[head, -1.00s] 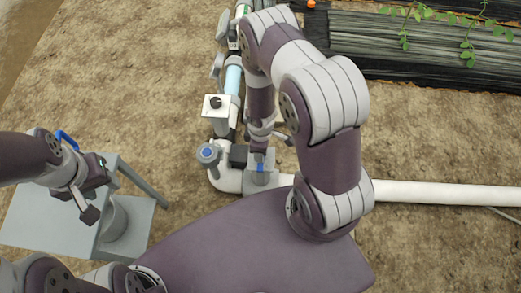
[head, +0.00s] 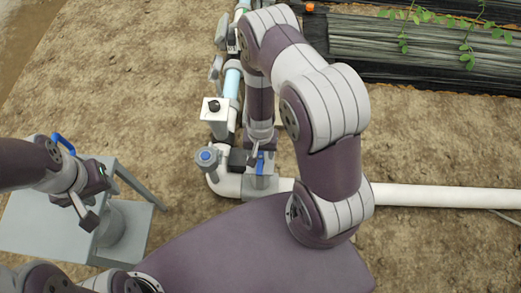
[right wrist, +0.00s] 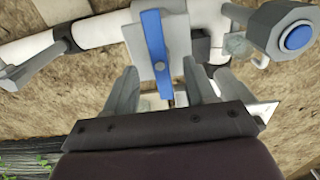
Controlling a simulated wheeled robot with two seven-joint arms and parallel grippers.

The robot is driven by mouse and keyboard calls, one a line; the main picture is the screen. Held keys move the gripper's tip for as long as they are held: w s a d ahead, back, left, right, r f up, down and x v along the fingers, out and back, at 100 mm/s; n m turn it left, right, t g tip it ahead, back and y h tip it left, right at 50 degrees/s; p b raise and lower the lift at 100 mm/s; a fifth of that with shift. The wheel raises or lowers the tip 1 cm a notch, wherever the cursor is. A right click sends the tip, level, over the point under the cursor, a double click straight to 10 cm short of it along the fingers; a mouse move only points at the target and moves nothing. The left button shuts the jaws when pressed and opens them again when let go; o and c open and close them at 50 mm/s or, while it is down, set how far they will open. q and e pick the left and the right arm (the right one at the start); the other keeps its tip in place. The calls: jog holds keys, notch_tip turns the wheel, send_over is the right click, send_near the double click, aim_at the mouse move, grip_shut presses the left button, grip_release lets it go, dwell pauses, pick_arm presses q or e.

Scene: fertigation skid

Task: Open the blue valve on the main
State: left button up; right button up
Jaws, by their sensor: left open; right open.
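The blue valve lever (head: 260,164) stands on a grey valve block (head: 259,183) on the white main pipe. In the right wrist view the blue lever (right wrist: 156,52) lies roughly crosswise to the white pipe (right wrist: 98,33). My right gripper (head: 262,148) is open just above it in the head view. In the right wrist view the gripper (right wrist: 162,90) has one finger on each side of the lever's near end, with gaps. My left gripper (head: 93,197) is open and empty above the grey table at left.
The grey table (head: 35,225) bears a grey cylinder. Bare soil lies around.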

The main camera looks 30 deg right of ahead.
aim_at(261, 157)
jog(key=shift+f+b, duration=2)
jog(key=shift+f, duration=0.35)
jog(key=shift+r, duration=0.15)
